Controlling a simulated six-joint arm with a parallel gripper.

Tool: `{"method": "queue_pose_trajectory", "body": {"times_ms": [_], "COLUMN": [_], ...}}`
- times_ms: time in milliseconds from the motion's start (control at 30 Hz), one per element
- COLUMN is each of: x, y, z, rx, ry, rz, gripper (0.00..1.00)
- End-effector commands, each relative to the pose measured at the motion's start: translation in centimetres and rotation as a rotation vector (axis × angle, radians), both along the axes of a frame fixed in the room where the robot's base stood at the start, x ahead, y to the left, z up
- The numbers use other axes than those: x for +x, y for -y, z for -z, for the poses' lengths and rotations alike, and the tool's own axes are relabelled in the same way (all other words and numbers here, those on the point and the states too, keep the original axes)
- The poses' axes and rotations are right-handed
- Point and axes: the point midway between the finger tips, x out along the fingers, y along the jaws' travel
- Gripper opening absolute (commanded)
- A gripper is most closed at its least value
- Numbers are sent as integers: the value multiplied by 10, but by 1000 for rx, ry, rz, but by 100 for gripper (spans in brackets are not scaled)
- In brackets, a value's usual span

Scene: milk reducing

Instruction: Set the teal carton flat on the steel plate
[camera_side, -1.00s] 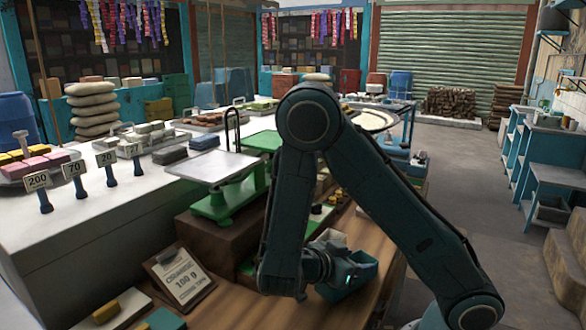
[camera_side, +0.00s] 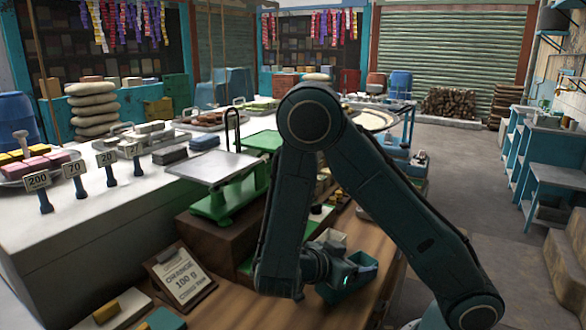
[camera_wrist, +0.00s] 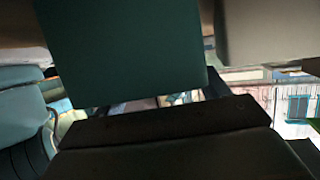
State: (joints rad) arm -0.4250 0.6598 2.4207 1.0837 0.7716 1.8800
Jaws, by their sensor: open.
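The steel plate (camera_side: 203,167) is a bare, level square tray on the green balance (camera_side: 212,207), left of my arm in the side view. My gripper (camera_side: 352,270) is low, right of the balance and well away from the plate, over a teal box-like shape (camera_side: 345,290). Its fingers are hard to make out, but it is open. In the wrist view a large flat teal block (camera_wrist: 122,50), probably the teal carton, hangs close to the camera, just beyond a dark gripper part (camera_wrist: 165,122). I cannot tell whether they touch.
A pale box (camera_side: 330,238) stands just behind my gripper. A price board (camera_side: 182,275) leans left of it on the wooden counter. A thin black post (camera_side: 233,130) rises behind the plate. The white counter (camera_side: 110,225) carries number signs and stacked bars.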

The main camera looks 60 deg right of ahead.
Motion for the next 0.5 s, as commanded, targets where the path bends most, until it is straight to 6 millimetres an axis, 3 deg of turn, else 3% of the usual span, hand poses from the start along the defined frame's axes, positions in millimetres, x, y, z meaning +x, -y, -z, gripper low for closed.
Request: {"method": "queue_pose_trajectory", "body": {"times_ms": [500], "x": [28], "y": [-65], "z": [-28], "rx": [1], "ry": [4], "rz": [-3], "gripper": [74]}}
